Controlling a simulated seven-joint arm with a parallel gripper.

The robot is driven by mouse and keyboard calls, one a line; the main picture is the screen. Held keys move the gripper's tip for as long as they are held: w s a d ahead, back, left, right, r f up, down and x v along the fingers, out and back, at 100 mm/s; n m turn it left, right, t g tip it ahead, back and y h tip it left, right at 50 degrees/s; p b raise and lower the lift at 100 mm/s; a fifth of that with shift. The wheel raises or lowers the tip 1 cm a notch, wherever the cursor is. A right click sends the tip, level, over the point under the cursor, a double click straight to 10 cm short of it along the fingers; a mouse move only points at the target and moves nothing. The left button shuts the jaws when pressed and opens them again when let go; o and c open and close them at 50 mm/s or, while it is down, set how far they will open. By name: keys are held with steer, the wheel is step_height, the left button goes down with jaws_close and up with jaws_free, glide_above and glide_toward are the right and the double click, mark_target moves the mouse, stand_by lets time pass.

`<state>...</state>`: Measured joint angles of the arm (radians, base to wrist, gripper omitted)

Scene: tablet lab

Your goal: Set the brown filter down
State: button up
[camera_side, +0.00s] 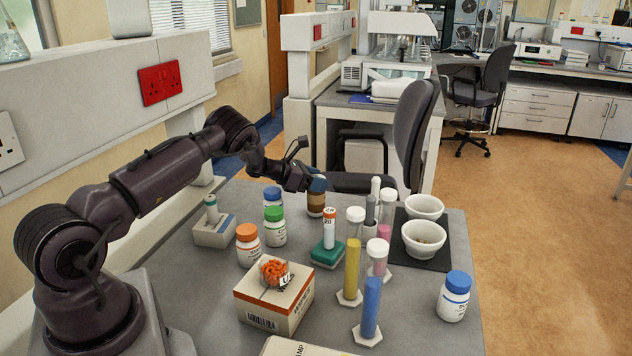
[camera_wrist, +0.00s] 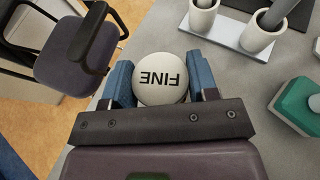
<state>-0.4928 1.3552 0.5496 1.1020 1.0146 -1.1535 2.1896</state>
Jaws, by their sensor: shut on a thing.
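The brown filter (camera_side: 316,203) is a short brown cylinder at the back of the grey bench. In the wrist view its round white top (camera_wrist: 161,78) shows the word FINE, upside down. My gripper (camera_side: 317,184) is shut on it from above, and its blue fingers (camera_wrist: 162,84) lie on either side of the white top. The filter looks upright. I cannot tell whether its base touches the bench.
A blue-capped bottle (camera_side: 272,197) and a green-capped bottle (camera_side: 275,227) stand left of the filter. A green-based vial stand (camera_side: 328,256) is in front. A holder with grey rods (camera_wrist: 240,36) and two white bowls (camera_side: 425,238) are right. A chair (camera_wrist: 80,60) stands beyond the bench edge.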

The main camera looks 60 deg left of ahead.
steer(key=shift+f, duration=0.25)
steer(key=o, duration=1.2)
steer(key=shift+f, duration=0.1)
